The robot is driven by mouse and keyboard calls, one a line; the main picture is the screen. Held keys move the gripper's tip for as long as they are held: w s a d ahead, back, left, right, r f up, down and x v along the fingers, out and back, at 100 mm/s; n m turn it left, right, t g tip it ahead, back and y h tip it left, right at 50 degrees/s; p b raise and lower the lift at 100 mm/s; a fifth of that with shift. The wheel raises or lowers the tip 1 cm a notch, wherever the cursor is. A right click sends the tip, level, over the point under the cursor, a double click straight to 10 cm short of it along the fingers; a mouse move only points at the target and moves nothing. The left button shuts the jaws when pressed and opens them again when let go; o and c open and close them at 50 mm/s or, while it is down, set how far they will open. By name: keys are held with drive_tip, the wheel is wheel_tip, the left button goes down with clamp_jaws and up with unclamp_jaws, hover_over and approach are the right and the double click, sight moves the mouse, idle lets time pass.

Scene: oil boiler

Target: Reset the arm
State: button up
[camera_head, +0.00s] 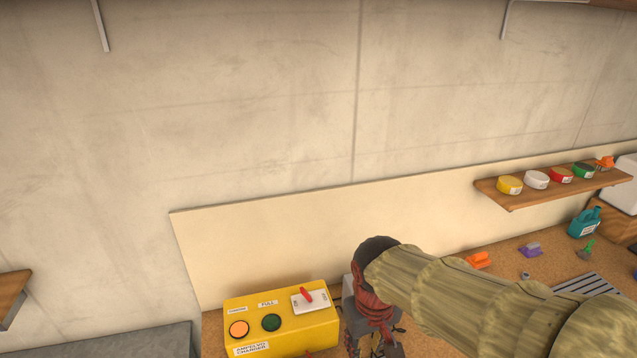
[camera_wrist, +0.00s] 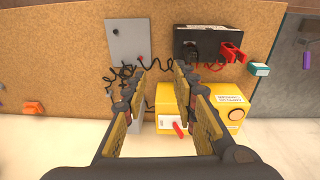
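My gripper (camera_head: 375,335) is near the bottom centre of the head view, under the end of my sleeved arm, just right of the yellow control box (camera_head: 282,325). In the wrist view my gripper (camera_wrist: 159,72) shows two fingers spread apart with nothing between the tips. The yellow box (camera_wrist: 215,108) lies beyond and partly behind the right finger. The lever also shows between the fingers in the wrist view (camera_wrist: 178,128).
The wrist view shows a grey panel (camera_wrist: 128,40), a black box (camera_wrist: 208,43) with red clamps (camera_wrist: 232,52), and coiled black cables on the brown bench top. A wall shelf (camera_head: 545,187) with several round tins is at right. Open wall space lies above the bench.

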drive_tip(key=s+d+f+m+t+b, duration=0.1)
drive_tip(key=s+d+m+t+b, duration=0.2)
drive_tip(key=s+d+b, duration=0.5)
drive_tip(key=shift+s+d+m+t+b, duration=0.3)
drive_tip(key=shift+s+d+t+b, duration=0.1)
drive_tip(key=shift+s+d+t, duration=0.45)
